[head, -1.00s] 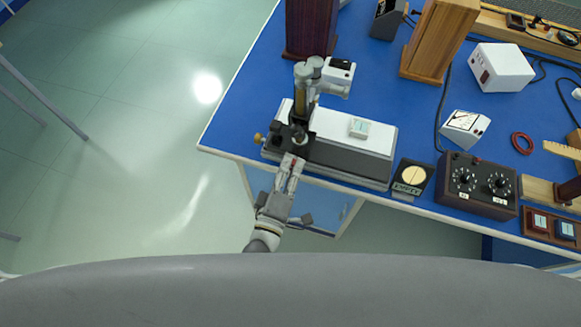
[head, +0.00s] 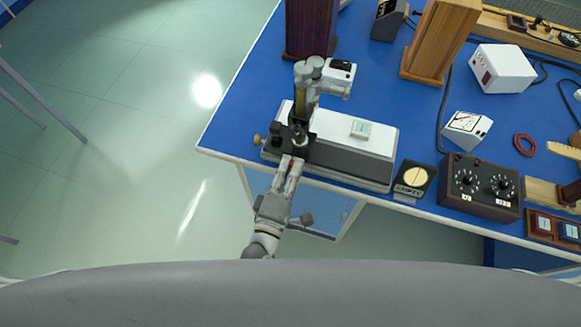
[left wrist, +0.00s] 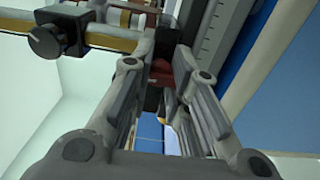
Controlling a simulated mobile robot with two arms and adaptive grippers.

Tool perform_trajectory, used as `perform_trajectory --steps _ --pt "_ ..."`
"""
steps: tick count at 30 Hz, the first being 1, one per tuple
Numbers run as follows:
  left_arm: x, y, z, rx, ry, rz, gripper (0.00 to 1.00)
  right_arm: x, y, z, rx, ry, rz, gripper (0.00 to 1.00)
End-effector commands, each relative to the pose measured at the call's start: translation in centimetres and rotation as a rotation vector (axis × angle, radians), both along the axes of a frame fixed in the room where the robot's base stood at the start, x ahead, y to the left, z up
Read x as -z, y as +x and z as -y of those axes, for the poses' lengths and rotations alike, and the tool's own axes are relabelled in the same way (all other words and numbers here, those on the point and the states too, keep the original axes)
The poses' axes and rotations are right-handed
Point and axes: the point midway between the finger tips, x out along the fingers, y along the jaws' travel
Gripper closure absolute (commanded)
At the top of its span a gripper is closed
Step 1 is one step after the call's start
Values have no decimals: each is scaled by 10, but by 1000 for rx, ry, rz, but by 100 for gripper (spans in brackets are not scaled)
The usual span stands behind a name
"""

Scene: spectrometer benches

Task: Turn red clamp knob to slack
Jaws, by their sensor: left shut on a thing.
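The red clamp knob (left wrist: 161,67) shows in the left wrist view, between the fingertips of my left gripper (left wrist: 160,85). The gripper is shut on it. In the head view my left gripper (head: 290,165) reaches the front side of the spectrometer (head: 352,145), and a bit of red (head: 290,166) shows between its fingers. The spectrometer has a white top, a grey body and an upright column (head: 304,95) at its left end. The fingers hide part of the knob, and I cannot tell its turn angle. My right gripper is not in view.
A brass knob (head: 257,140) sticks out at the spectrometer's left end. A small dark box with a round pale dial (head: 413,175) and a dark two-dial box (head: 478,186) stand to the right along the blue bench's front edge. Open floor lies to the left.

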Motion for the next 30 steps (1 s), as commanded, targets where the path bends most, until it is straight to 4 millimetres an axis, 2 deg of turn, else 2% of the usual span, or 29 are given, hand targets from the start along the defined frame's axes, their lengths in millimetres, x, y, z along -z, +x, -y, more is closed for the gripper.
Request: perform_trajectory --steps 2,3,7,15,19,21,30 --pt "1 -1 0 1 -4 -6 100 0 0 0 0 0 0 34" --pt "1 -1 0 1 -4 -6 78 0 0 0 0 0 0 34" --pt "1 -1 0 1 -5 -6 63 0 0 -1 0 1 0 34" --pt "1 -1 1 0 -7 -5 50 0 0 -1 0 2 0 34" --pt "0 0 1 0 -7 -4 47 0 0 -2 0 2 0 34" --pt "0 0 0 -1 -8 -2 41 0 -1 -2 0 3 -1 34" --pt "-5 2 0 -3 -8 10 41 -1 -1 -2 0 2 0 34"
